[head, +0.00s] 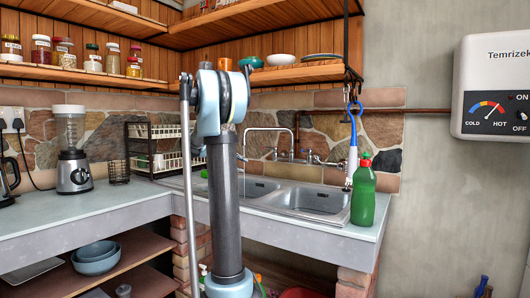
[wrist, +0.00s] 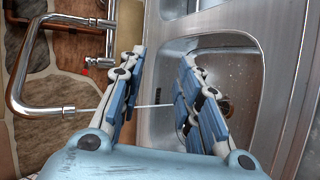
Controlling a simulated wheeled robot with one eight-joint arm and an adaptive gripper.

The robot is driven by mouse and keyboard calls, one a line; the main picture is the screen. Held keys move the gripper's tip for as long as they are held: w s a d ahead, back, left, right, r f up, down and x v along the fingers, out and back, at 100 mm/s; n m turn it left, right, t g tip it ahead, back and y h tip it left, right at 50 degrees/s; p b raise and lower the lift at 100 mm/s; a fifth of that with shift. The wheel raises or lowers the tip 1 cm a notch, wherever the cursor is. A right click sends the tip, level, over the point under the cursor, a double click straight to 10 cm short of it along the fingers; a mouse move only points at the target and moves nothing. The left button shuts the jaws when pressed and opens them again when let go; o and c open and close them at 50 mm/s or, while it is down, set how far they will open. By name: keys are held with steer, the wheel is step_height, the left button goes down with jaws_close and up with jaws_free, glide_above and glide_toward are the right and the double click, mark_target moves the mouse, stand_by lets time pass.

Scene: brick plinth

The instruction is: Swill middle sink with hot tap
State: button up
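The double steel sink (head: 315,198) is set in the counter in the head view, partly behind my arm. One basin (wrist: 240,62) with a round drain (wrist: 222,106) shows in the wrist view. The curved chrome tap (head: 262,130) stands behind the sink. Its spout (wrist: 68,112) shows at left in the wrist view, and a thin water stream runs from it towards the basin. A red mark (wrist: 88,63) shows near the tap body. My gripper (wrist: 164,58) is open and empty over the basin, its fingers on either side of the stream. In the head view my arm hides it.
A green bottle (head: 363,195) stands at the counter's right end, beside a blue-and-white brush-like tool (head: 352,150). A water heater (head: 492,88) hangs on the right wall. A blender (head: 73,170) and a dish rack (head: 153,150) stand on the left. Shelves overhang the counter.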

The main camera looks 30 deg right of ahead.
steer(key=s+a+f+t+y, duration=0.1)
steer(key=s+a+f+y, duration=0.2)
steer(key=s+a+f, duration=0.6)
steer(key=s+a+f+m+y, duration=0.1)
steer(key=s+a+f+y, duration=0.3)
steer(key=s, duration=0.9)
steer(key=s+a+f+t+y, duration=0.15)
steer(key=s+a+f, duration=0.25)
steer(key=s+f, duration=0.55)
steer(key=n+t+h, duration=0.5)
steer(key=t+h, duration=0.3)
steer(key=h, duration=0.1)
glide_toward(264, 148)
steer(key=x, duration=1.2)
steer(key=shift+d+f, duration=0.1)
steer(key=shift+d, duration=0.05)
jaws_close()
